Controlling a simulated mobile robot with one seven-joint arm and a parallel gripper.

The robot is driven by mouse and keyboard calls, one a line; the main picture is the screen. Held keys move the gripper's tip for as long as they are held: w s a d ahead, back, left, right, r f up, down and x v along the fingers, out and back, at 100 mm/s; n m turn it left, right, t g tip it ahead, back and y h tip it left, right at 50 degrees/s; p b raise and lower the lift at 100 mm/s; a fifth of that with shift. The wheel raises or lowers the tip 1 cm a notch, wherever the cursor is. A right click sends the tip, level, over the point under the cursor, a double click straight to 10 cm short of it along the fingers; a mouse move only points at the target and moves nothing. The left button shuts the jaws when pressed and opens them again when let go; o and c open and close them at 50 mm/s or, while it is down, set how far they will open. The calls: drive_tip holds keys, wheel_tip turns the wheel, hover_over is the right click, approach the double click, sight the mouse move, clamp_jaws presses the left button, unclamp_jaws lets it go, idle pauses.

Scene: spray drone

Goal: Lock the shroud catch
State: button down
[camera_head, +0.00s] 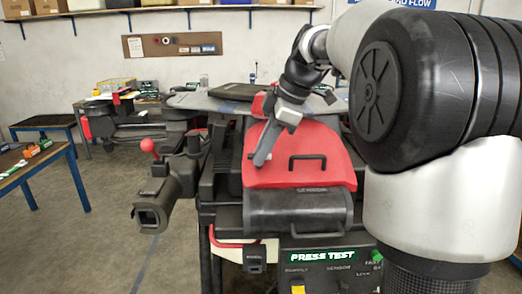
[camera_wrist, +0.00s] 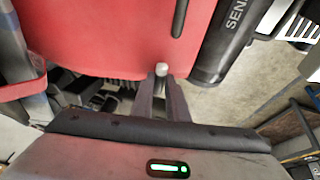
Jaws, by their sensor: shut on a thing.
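The red shroud (camera_head: 310,150) lies flat on the drone, with a black handle (camera_head: 307,162) on its top. In the wrist view the shroud (camera_wrist: 110,35) fills the upper left. My gripper (camera_head: 261,160) points down at the shroud's left edge in the head view. In the wrist view my gripper (camera_wrist: 162,88) is shut on a small grey round-ended pin at the shroud's edge, which appears to be the shroud catch (camera_wrist: 161,69). The fingers hide the rest of the catch, so I cannot tell whether it is locked.
A dark cylinder marked "SENSOR" (camera_head: 298,211) lies in front of the shroud. A red ball-topped lever (camera_head: 147,146) and a black square-mouthed nozzle (camera_head: 152,216) stand out at left. A blue-edged table (camera_head: 35,162) stands far left, with open floor between.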

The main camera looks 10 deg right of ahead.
idle(0.4)
drive_tip(key=c, duration=1.7)
unclamp_jaws()
drive_tip(key=shift+c, duration=0.2)
drive_tip(key=v, duration=1.7)
drive_tip(key=shift+r, duration=0.2)
drive_tip(key=shift+d, duration=0.15)
drive_tip(key=s+a+f+m+t+h, duration=0.1)
drive_tip(key=s+a+f+m+h, duration=0.1)
drive_tip(key=s+f+m, duration=0.6)
drive_tip(key=s+a+f+m+t+h, duration=0.1)
drive_tip(key=s+a+f+m, duration=0.4)
drive_tip(key=s+f, duration=0.9)
wheel_tip(320, 180, down, 3)
drive_tip(key=m+h, duration=0.1)
drive_tip(key=m, duration=0.2)
drive_tip(key=shift+t, duration=0.3)
